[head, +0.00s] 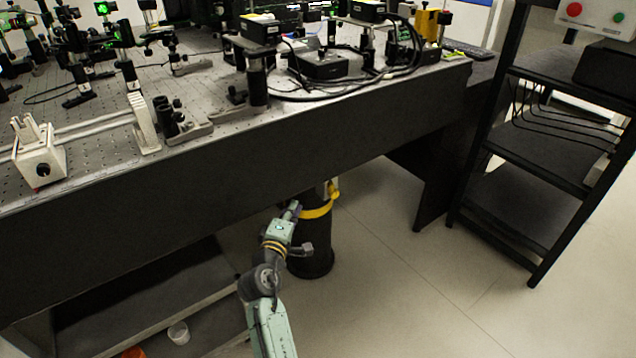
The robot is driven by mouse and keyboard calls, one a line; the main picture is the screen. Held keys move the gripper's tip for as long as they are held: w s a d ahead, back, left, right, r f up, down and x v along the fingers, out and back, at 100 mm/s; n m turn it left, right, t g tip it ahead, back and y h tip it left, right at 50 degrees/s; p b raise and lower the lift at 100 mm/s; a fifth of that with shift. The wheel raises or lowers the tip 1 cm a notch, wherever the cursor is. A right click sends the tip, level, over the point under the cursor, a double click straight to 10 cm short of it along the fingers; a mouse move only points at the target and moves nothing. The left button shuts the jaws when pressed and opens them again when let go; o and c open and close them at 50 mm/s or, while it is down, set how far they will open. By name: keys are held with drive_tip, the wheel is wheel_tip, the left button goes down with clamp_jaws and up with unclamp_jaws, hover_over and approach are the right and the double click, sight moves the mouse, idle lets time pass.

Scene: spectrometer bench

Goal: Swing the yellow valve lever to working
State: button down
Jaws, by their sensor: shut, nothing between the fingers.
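A dark upright cylinder (312,258) stands on the floor under the bench's front edge. A yellow band (318,212) crosses its upper part, and a small yellow piece (333,188) rises at its right side. I cannot tell which yellow part is the valve lever, or its position marks. My gripper (294,208) is at the left of the cylinder, close to the left end of the yellow band. It is shut with nothing in it. Its fingertips are small and partly lost against the dark cylinder, so I cannot tell whether they touch it.
The optical bench (230,160) overhangs the cylinder, its dark front panel just above my gripper. A black shelf rack (493,150) stands at the right. A white cup (179,333) and an orange object (134,352) are at lower left. Floor right of the cylinder is clear.

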sight(330, 180)
drive_tip(key=w+d+p, duration=0.2)
drive_tip(key=w+d, duration=0.4)
drive_tip(key=w, duration=0.3)
drive_tip(key=shift+w+f, duration=0.35)
drive_tip(key=shift+f, duration=0.1)
drive_tip(key=shift+d, duration=0.1)
drive_tip(key=shift+d, duration=0.1)
drive_tip(key=shift+s+d+n+y+p, duration=0.1)
drive_tip(key=shift+d+n+y+p, duration=0.15)
drive_tip(key=shift+y+p, duration=0.3)
